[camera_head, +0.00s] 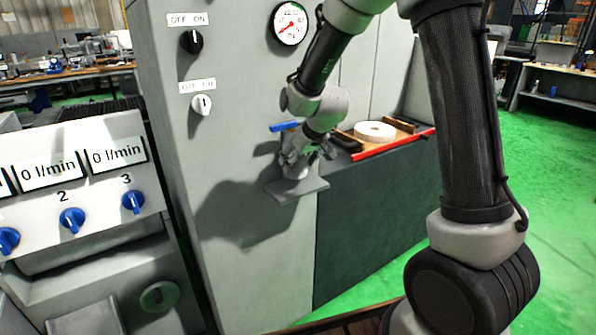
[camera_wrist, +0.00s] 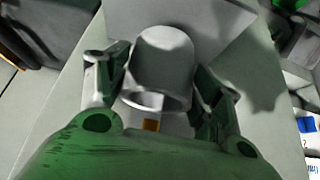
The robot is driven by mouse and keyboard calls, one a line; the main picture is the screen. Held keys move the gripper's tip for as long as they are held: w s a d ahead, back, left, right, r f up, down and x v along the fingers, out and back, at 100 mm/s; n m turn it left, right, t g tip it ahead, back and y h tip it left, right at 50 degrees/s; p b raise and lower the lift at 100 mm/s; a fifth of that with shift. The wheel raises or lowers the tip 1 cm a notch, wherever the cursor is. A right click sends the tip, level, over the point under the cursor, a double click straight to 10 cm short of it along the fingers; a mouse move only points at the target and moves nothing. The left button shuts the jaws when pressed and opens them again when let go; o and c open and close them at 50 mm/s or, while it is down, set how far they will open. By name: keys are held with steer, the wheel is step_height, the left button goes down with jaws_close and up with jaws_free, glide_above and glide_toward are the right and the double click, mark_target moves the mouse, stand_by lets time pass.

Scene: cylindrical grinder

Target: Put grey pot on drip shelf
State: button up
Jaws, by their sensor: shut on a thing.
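The grey pot (camera_wrist: 163,58) is between the two fingers of my gripper (camera_wrist: 158,88) in the wrist view, and the gripper is shut on it. In the head view my gripper (camera_head: 300,158) points down over the drip shelf (camera_head: 287,194), a small grey plate standing out from the front of the machine cabinet. The pot (camera_head: 293,172) is small there and partly hidden by the fingers. It is right at the shelf's upper face, but I cannot tell whether it touches. The shelf (camera_wrist: 120,15) also shows behind the pot in the wrist view.
A blue lever (camera_head: 283,126) sticks out just above my gripper. A ledge with a red edge (camera_head: 395,144) and a white disc (camera_head: 375,131) lies to the right. A panel with blue knobs (camera_head: 72,220) stands at the left. Green floor is open at the right.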

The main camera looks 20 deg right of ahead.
mark_target(301, 165)
steer(key=shift+f, duration=1.7)
steer(key=shift+f, duration=0.1)
steer(key=o, duration=1.1)
steer(key=shift+c, duration=0.2)
steer(key=s+d+r+m, duration=0.1)
steer(key=s+d+r, duration=0.4)
steer(key=s+r, duration=0.4)
steer(key=s+d+r+m, duration=0.1)
steer(key=s+d+r, duration=0.3)
steer(key=s+r, duration=0.45)
steer(key=s+d+r+g+h, duration=0.1)
steer(key=s+d, duration=0.2)
steer(key=s, duration=0.5)
steer(key=s+d+m+g+h, duration=0.1)
steer(key=s+d, duration=0.2)
steer(key=s, duration=0.5)
steer(key=shift+s+r+m, duration=0.3)
steer(key=shift+r, duration=0.05)
